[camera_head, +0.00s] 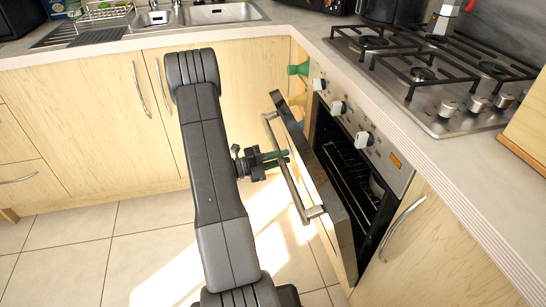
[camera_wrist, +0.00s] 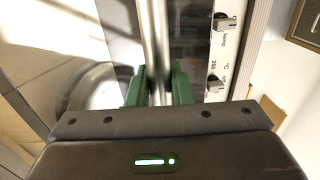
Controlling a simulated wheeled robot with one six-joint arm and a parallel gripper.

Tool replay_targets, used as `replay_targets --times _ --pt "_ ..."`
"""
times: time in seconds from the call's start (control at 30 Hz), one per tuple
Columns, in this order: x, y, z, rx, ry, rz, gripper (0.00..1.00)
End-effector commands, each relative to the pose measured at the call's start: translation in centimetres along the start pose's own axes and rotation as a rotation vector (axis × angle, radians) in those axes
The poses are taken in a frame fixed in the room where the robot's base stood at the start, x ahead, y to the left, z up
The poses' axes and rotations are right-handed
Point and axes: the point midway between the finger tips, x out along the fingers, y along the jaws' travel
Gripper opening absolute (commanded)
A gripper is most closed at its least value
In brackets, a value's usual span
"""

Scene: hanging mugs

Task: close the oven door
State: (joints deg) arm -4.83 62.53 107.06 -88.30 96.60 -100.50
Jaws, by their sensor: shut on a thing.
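The oven door (camera_head: 318,183) stands partly open, swung out from the oven (camera_head: 350,160) below the hob. Its long metal handle (camera_head: 290,168) runs along the outer face of the door. My gripper (camera_head: 276,158) is at the handle, toward its far end. In the wrist view the green fingers of my gripper (camera_wrist: 158,88) are shut around the bar of the handle (camera_wrist: 154,35). Dark racks show inside the oven through the gap. The lower part of the door's outer face is partly hidden.
Oven knobs (camera_head: 338,107) line the panel above the opening. The gas hob (camera_head: 430,70) and worktop (camera_head: 455,165) are above. Wooden cabinets (camera_head: 105,110) stand behind my arm, with a sink (camera_head: 222,13) over them. The tiled floor (camera_head: 100,255) is clear at left.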

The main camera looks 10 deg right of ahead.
Motion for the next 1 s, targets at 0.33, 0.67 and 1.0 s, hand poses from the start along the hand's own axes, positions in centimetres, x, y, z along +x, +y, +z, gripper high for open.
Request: replay_targets --times 0.33,0.67,1.0 --pt "5.5 -2.2 0.0 0.002 0.005 0.133 0.00" --pt "11.4 -2.8 0.0 0.003 0.005 0.279 0.00" --pt "12.0 -2.4 0.0 0.000 -0.001 0.299 0.39"
